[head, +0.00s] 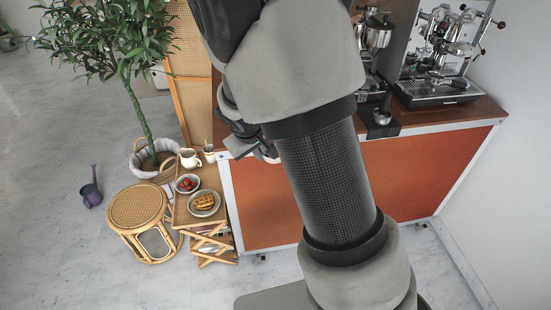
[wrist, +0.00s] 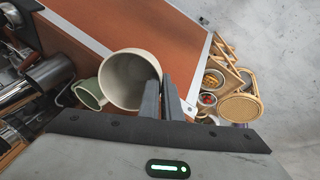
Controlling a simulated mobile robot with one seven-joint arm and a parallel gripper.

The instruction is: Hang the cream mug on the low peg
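The cream mug (wrist: 124,76) is large in the wrist view, with its open mouth facing the camera. My gripper (wrist: 166,84) has its two fingers close together at the mug's right edge, shut on it. I cannot make out the low peg in either view.
A green mug (wrist: 89,93) is just left of the cream mug. The cart (head: 310,185) has espresso machines (head: 440,75) on top. To its left stand a small wooden tray table (head: 185,212) with dishes, a rattan stool (head: 137,208) and a potted tree (head: 135,100).

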